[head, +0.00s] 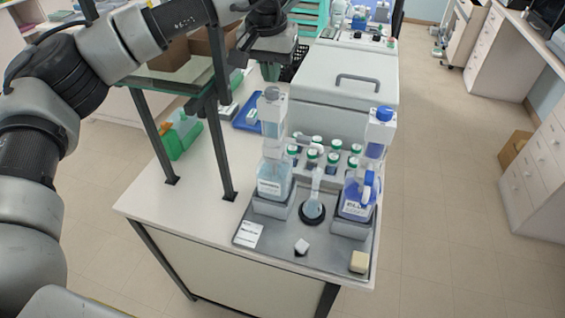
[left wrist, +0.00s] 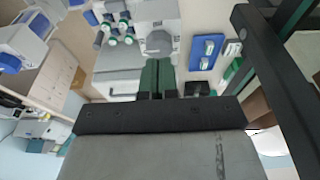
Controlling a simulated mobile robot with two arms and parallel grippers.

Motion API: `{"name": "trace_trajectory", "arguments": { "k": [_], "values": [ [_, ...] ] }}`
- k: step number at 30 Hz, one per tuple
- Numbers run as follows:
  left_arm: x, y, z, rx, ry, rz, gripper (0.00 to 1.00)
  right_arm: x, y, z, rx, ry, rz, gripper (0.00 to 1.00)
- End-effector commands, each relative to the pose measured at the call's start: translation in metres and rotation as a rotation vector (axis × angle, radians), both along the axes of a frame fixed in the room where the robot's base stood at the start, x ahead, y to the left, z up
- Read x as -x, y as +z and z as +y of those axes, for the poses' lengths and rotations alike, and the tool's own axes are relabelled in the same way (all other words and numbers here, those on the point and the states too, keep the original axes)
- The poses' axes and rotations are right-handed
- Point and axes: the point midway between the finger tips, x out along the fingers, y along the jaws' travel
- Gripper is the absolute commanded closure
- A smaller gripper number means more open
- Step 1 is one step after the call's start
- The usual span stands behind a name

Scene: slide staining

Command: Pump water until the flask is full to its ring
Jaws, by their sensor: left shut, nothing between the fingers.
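A small clear flask (head: 313,206) stands upright in a black round holder between two pump bottles. Its ring and liquid level are too small to make out. The left pump bottle (head: 273,182) holds pale liquid and has a grey pump head (head: 271,95); a round grey top, likely the same one, shows in the left wrist view (left wrist: 158,41). The right pump bottle (head: 358,197) is blue with a blue pump head (head: 383,115). My left gripper (head: 270,72) is shut and empty, pointing down above and behind the grey pump head. Its fingers show in the left wrist view (left wrist: 157,76).
Several green-capped bottles (head: 313,153) stand behind the flask. A white lidded box (head: 345,85) is behind them. A dark-framed shelf (head: 218,130) stands close on the left, with a blue tray (head: 249,117) beside it. A grey base tray (head: 330,254) carries the pump bottles.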

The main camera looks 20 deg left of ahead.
Motion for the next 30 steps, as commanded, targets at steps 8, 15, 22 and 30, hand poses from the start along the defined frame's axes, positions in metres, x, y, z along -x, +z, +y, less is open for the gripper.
{"name": "trace_trajectory", "arguments": {
  "k": [8,15,22,30],
  "values": [
    [0.0,-0.002,0.0,0.0,0.0,0.0,1.0,0.0,-0.001,0.0,0.0,0.0,0.0,0.55],
    [0.0,-0.01,0.0,0.0,0.0,0.0,1.0,0.0,-0.007,0.0,0.0,0.0,0.0,0.55],
    [0.0,-0.018,0.0,0.0,0.001,0.0,1.0,0.0,-0.012,0.0,0.0,0.0,0.0,0.55],
    [0.0,-0.028,0.0,-0.001,0.001,0.001,1.0,0.0,-0.018,0.0,0.0,0.0,0.0,0.55]
  ]
}}
